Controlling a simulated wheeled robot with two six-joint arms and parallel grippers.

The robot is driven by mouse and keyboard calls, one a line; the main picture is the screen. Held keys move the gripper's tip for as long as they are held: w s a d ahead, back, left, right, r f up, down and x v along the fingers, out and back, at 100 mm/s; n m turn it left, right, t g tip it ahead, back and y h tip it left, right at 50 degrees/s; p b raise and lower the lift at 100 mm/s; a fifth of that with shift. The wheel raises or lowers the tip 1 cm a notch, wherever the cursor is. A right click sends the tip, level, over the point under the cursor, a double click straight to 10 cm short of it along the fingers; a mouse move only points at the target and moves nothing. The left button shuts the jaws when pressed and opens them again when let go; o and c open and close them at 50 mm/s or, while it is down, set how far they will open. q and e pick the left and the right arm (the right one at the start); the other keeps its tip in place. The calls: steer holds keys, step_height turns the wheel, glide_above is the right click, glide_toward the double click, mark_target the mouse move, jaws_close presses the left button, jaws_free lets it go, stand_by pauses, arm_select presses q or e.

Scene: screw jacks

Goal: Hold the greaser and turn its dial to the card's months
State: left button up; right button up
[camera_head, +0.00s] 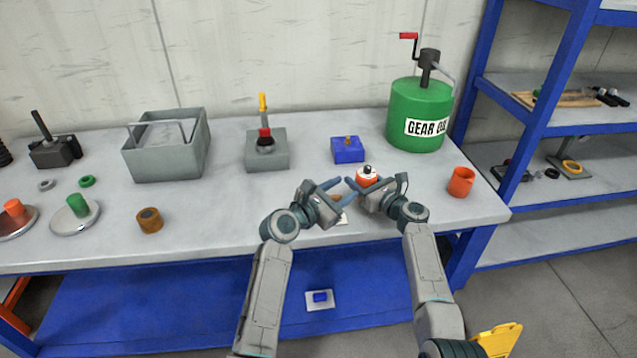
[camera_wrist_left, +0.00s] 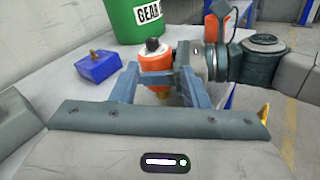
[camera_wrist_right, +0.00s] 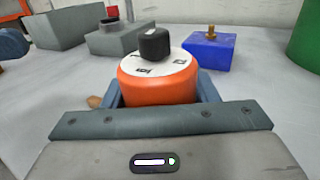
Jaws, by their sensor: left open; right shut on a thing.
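The greaser (camera_head: 367,177) is an orange can with a white marked top and a black knob. My right gripper (camera_head: 370,186) is shut on its orange body. In the right wrist view the greaser (camera_wrist_right: 158,84) stands between the fingers, its dial marks too small to read. My left gripper (camera_head: 337,190) is open, just left of the greaser. In the left wrist view the greaser (camera_wrist_left: 155,64) shows between or just beyond the open fingers; contact cannot be told.
A blue block (camera_head: 348,151) with a brass fitting stands behind the greaser. A green gear oil drum (camera_head: 418,118) is at the back right, an orange cup (camera_head: 461,182) at the right. A grey jack-like box (camera_head: 267,153) and open bin (camera_head: 168,160) stand left. The front-left bench is partly clear.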

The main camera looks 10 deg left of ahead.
mark_target(364, 169)
arm_select(q)
steer(key=w+d+n, duration=0.1)
steer(key=w, duration=0.1)
steer(key=w+d+n, duration=0.1)
steer(key=w+d, duration=0.1)
steer(key=w, duration=0.1)
steer(key=w+d+n+t, duration=0.1)
steer(key=w, duration=0.2)
steer(key=shift+w+d+f+n, duration=0.15)
steer(key=shift+d+n, duration=0.1)
steer(key=shift+n, duration=0.05)
steer(key=shift+w+f, duration=0.1)
steer(key=shift+w, duration=0.25)
steer(key=m+g+h, duration=0.2)
steer(key=h, duration=0.1)
steer(key=m+g+h, duration=0.1)
steer(key=m+g, duration=0.1)
steer(key=shift+w+a+h, duration=0.2)
steer(key=shift+a+h, duration=0.05)
steer(key=shift+h, duration=0.05)
steer(key=shift+a+m+g+h, duration=0.1)
steer(key=shift+m+g+h, duration=0.2)
steer(key=shift+m+g, duration=0.15)
steer(key=v, duration=1.1)
steer(key=shift+s+a, duration=0.25)
steer(key=shift+s, duration=0.15)
